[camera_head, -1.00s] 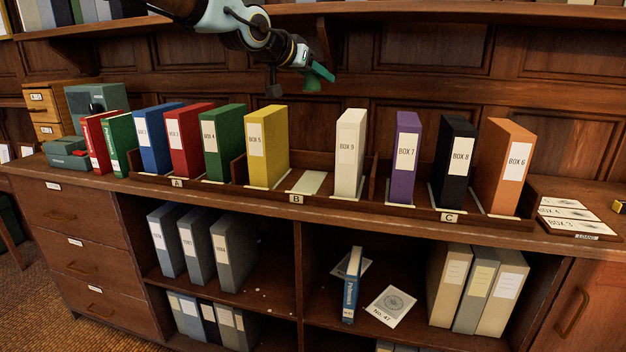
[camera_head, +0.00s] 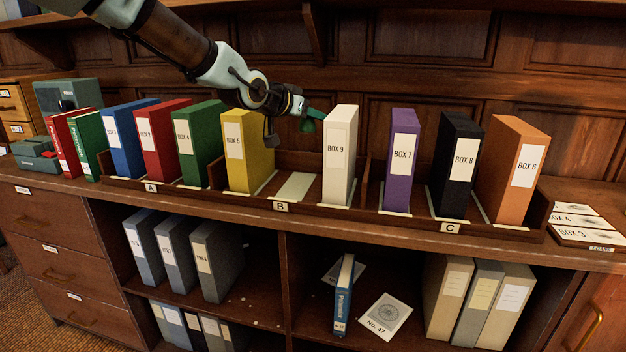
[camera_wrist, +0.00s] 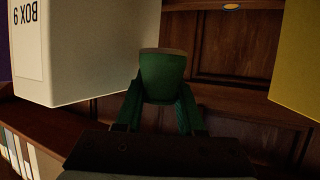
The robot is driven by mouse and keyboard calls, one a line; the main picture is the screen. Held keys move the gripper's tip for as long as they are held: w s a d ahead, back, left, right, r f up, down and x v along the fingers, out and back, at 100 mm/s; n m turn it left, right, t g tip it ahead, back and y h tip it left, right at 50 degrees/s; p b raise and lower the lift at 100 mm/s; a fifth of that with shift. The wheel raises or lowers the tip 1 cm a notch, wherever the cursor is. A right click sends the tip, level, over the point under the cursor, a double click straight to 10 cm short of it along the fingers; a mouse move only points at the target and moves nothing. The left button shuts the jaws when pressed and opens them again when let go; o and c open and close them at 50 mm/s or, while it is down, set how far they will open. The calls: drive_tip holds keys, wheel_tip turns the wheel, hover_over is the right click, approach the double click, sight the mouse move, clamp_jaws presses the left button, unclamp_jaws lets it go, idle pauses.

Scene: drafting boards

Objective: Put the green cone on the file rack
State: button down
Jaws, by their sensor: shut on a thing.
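The green cone (camera_wrist: 163,75) is held between the fingers of my gripper (camera_wrist: 160,100) in the wrist view. In the head view, the cone (camera_head: 308,125) and my gripper (camera_head: 312,115) are in the air above section B of the file rack (camera_head: 320,213), between yellow BOX 5 (camera_head: 260,140) and white BOX 9 (camera_head: 340,150). The rack is a low wooden holder with sections marked A, B and C. A pale card (camera_head: 295,187) lies in the empty slot below the cone, left of BOX 9.
Purple BOX 7 (camera_head: 402,160), black BOX 8 (camera_head: 458,165) and orange BOX 6 (camera_head: 517,170) stand at the right of the rack. Green BOX 4 (camera_head: 200,140) and other binders stand at the left. A wooden panel wall is behind.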

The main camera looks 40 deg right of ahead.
sight(314, 190)
wheel_tip(314, 190, down, 16)
drive_tip(key=shift+f+p, duration=0.15)
drive_tip(key=shift+p, duration=0.9)
drive_tip(key=shift+f, duration=0.1)
drive_tip(key=c, duration=0.8)
unclamp_jaws()
drive_tip(key=b+v, duration=0.2)
drive_tip(key=v, duration=1)
drive_tip(key=shift+w+a, duration=0.1)
